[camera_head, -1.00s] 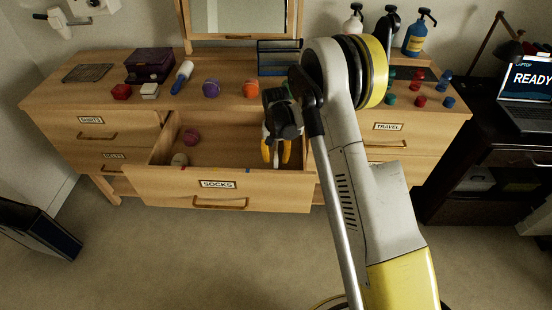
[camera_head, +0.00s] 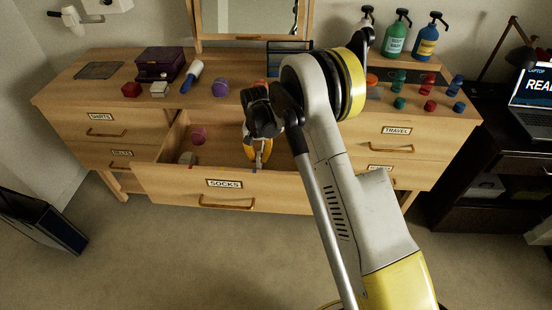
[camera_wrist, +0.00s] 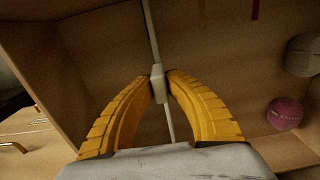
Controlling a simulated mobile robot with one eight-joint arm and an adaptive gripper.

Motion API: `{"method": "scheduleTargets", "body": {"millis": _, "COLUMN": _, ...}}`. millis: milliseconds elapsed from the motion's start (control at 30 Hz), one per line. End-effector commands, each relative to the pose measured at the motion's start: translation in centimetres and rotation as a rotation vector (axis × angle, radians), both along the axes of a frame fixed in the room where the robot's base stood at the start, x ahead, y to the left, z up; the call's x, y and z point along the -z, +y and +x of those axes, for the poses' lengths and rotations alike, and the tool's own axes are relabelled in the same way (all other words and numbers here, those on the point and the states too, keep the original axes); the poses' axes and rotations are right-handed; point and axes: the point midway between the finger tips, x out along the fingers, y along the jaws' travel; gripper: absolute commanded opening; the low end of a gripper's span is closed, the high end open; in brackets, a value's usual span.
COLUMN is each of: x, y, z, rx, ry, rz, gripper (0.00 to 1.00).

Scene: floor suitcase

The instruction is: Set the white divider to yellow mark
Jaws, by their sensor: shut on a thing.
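The white divider (camera_wrist: 153,35) is a thin pale strip running across the open socks drawer (camera_head: 225,197). In the wrist view its small block-like grip (camera_wrist: 158,85) sits between my yellow fingertips. My gripper (camera_wrist: 159,80) is shut on this grip; in the head view my gripper (camera_head: 258,160) reaches down into the drawer, right of its middle. In the wrist view a brownish mark (camera_wrist: 202,14) and a reddish mark (camera_wrist: 255,8) lie to the right of the divider. I cannot tell surely which mark is yellow. My gripper hides most of the divider in the head view.
A pink ball (camera_wrist: 285,113) and a pale ball (camera_wrist: 302,55) lie in the drawer on the right of the wrist view, apart from the divider. The dresser top (camera_head: 130,98) holds several small items. The drawer floor between divider and balls is clear.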

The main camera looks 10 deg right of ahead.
Motion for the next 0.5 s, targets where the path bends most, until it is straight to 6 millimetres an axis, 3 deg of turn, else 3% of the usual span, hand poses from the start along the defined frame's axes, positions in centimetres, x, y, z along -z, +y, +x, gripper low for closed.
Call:
{"method": "scheduleTargets", "body": {"millis": 33, "x": 0.1, "y": 1.5, "z": 0.4, "rx": -0.005, "ry": 0.0, "rz": 0.001, "gripper": 0.0}}
{"method": "scheduleTargets", "body": {"millis": 200, "x": 0.1, "y": 5.2, "z": 1.6, "rx": -0.003, "ry": 0.0, "rz": 0.001, "gripper": 0.0}}
{"method": "scheduleTargets", "body": {"millis": 500, "x": 0.1, "y": 8.6, "z": 2.8, "rx": -0.001, "ry": 0.0, "rz": 0.001, "gripper": 0.0}}
